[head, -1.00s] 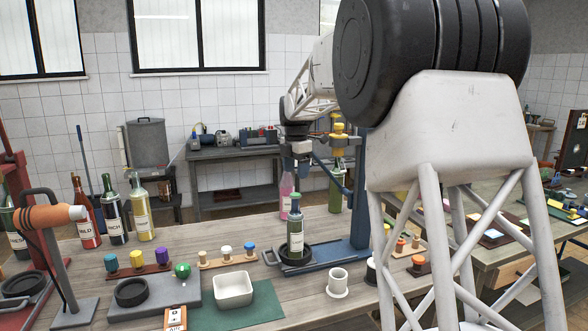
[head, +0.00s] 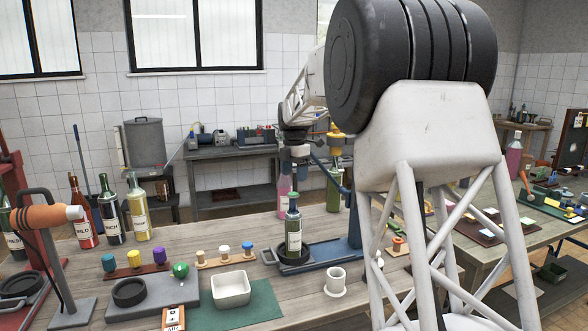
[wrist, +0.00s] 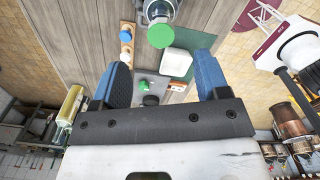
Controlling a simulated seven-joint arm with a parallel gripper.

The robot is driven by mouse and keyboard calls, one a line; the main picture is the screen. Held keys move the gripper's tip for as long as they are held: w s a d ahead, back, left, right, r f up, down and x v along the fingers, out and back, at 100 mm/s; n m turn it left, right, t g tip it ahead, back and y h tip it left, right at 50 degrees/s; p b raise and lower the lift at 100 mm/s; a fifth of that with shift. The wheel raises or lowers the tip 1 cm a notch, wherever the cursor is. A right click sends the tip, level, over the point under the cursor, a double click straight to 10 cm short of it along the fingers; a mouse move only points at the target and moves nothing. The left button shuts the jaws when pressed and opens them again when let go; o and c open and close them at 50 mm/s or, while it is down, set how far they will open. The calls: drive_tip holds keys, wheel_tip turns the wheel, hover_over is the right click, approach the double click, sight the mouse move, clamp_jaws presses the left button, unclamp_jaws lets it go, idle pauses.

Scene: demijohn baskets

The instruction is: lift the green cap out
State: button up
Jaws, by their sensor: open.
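The green cap (wrist: 160,36) shows as a round green disc on top of a bottle in the wrist view. In the head view the cap (head: 293,196) tops the upright dark green, white-labelled bottle (head: 294,235), which stands in a black ring on the blue stand's base. My gripper (wrist: 162,62) is open and empty, its two blue fingers apart. The cap lies ahead of the fingertips, not between them. In the head view my gripper (head: 296,172) hangs above the cap; its fingers are small and hard to make out there.
The blue stand (head: 350,240) rises just right of the bottle. A white square dish (head: 231,289), a white cup (head: 336,281) and a green ball-shaped stopper (head: 180,270) lie nearby. Coloured stoppers stand in wooden racks. Several bottles (head: 108,208) stand at the left.

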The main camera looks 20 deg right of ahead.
sight(294, 193)
drive_tip(key=shift+f, duration=3.1)
drive_tip(key=shift+c, duration=0.3)
drive_tip(key=c, duration=0.9)
